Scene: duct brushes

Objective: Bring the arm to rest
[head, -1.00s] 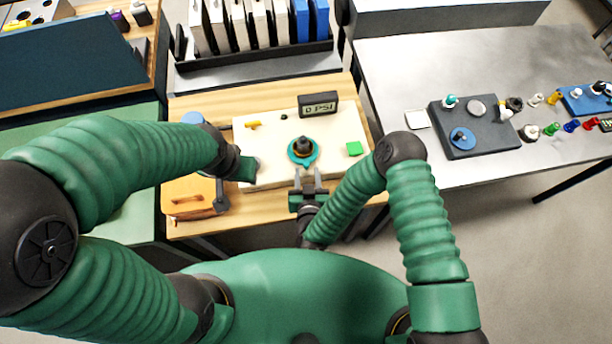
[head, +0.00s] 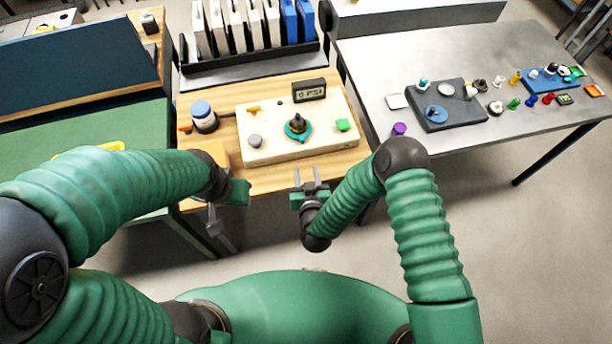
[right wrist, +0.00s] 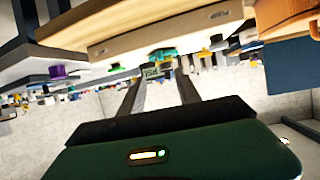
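My right gripper (head: 309,180) is in front of the wooden table's near edge, its two fingers apart with nothing between them. Its spread fingers also show in the right wrist view (right wrist: 160,92). My left gripper (head: 219,222) hangs low at the table's front left corner, partly hidden by its own wrist; its finger gap is unclear. A cream panel box (head: 270,149) lies on the table, clear of the right gripper.
A jar with a blue lid (head: 203,117) stands left of the box. A rack of white and blue binders (head: 250,60) stands behind. A metal table (head: 380,65) at right holds small parts and a purple cap (head: 399,128). A green bench (head: 100,125) is at left. Floor in front right is clear.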

